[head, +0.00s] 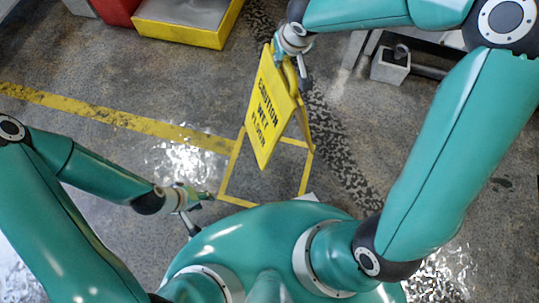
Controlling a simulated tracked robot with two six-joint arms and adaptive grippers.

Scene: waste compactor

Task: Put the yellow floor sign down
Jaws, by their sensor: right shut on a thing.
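The yellow floor sign (264,112) reads "CAUTION WET FLOOR" and is upright, with its two panels slightly spread. My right gripper (298,68) is shut on its top edge. The sign's lower end appears over a yellow outlined square (237,160) on the floor. I cannot tell whether the feet touch the floor. My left gripper (200,212) is empty, near the square's lower left corner, and its fingers look spread apart.
A yellow-rimmed bin (190,38) and a red object (117,10) stand at the top left. A yellow floor line (110,116) runs to the square. A grey block (390,66) on a metal frame is at the top right. Shiny wet patches lie on the floor.

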